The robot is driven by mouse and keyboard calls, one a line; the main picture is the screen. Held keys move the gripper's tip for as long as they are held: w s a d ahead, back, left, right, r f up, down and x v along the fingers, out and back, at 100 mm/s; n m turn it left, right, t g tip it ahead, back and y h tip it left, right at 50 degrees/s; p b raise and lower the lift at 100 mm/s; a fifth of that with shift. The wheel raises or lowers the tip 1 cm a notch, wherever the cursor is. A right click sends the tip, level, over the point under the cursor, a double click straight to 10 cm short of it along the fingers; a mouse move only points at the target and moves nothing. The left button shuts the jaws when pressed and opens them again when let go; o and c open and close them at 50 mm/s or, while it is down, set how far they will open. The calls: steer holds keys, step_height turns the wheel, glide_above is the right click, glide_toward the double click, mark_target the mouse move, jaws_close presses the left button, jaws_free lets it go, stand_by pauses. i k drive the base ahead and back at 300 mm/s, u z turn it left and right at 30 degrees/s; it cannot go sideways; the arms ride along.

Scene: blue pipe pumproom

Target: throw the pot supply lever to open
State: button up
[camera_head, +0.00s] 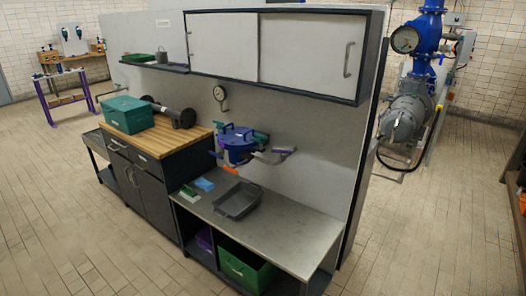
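A blue-lidded pot (237,137) is at the middle of the picture, in front of the grey panel and above the metal bench. Grey pipework (262,157) runs from its right side. A small purple piece (283,150), which looks like a lever handle, is at the right end of that pipework. It is too small to tell for certain whether this is the supply lever or how it is set. An orange piece (231,169) shows under the pot. My gripper is not in view.
A teal toolbox (127,114) sits on the wooden-topped cabinet at left. A white wall cabinet (222,46) overhangs the pot. The tiled floor in front is clear. A blue pump pipe (427,35) stands at right.

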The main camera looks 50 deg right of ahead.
mark_target(281, 151)
steer(key=u, duration=0.05)
steer(key=i, duration=1)
steer(key=z, duration=0.25)
